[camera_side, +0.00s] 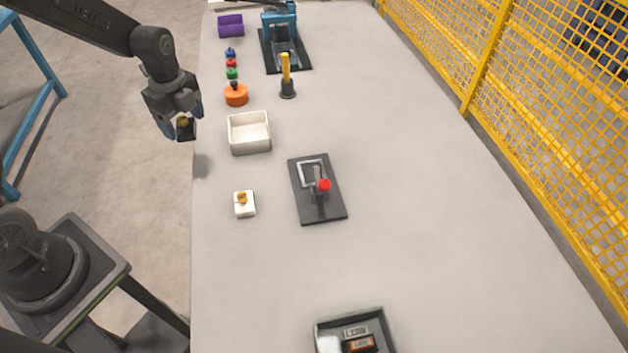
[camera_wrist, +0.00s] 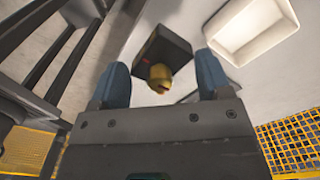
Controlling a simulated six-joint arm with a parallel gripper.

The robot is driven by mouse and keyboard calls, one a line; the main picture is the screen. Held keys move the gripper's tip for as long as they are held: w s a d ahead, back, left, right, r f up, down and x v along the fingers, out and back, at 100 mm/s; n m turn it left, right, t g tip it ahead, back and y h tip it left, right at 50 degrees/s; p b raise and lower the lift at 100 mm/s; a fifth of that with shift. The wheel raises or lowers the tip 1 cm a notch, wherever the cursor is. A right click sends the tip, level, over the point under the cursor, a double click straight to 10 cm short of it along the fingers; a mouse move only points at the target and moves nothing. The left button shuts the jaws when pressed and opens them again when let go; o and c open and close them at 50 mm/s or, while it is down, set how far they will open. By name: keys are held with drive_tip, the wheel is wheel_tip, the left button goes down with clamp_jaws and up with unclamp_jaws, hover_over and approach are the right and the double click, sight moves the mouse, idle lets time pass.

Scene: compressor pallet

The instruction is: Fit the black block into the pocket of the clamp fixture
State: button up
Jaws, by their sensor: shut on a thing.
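The black block (camera_side: 186,130) with a yellow knob hangs from my gripper (camera_side: 184,113), off the table's left edge in the side view. In the wrist view, the black block (camera_wrist: 163,50) lies just beyond the two blue fingertips of my gripper (camera_wrist: 162,78), its yellow knob between them. My gripper is shut on the block by this knob, and the block looks tilted there. The clamp fixture (camera_side: 305,212) appears to be the dark plate with a metal loop and a red-tipped lever, mid-table, to the right of and below my gripper. Its pocket is not clearly visible.
A cream bin (camera_side: 249,146) stands between my gripper and the fixture; it also shows in the wrist view (camera_wrist: 262,45). A white block with a yellow knob (camera_side: 244,208) sits left of the fixture. The table's right side is clear.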

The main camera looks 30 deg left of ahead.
drive_tip(key=w+d+r, duration=0.1)
drive_tip(key=w+d, duration=0.9)
drive_tip(key=d, duration=0.2)
hover_over(312, 174)
drive_tip(key=f, duration=0.6)
drive_tip(key=shift+s+a+f, duration=0.1)
drive_tip(key=shift+a+f, duration=0.05)
drive_tip(key=shift+a, duration=0.05)
drive_tip(key=shift+d+f, duration=0.3)
drive_tip(key=shift+f, duration=1.9)
drive_tip(key=shift+f, duration=0.15)
drive_tip(key=o, duration=1)
drive_tip(key=shift+c, duration=0.2)
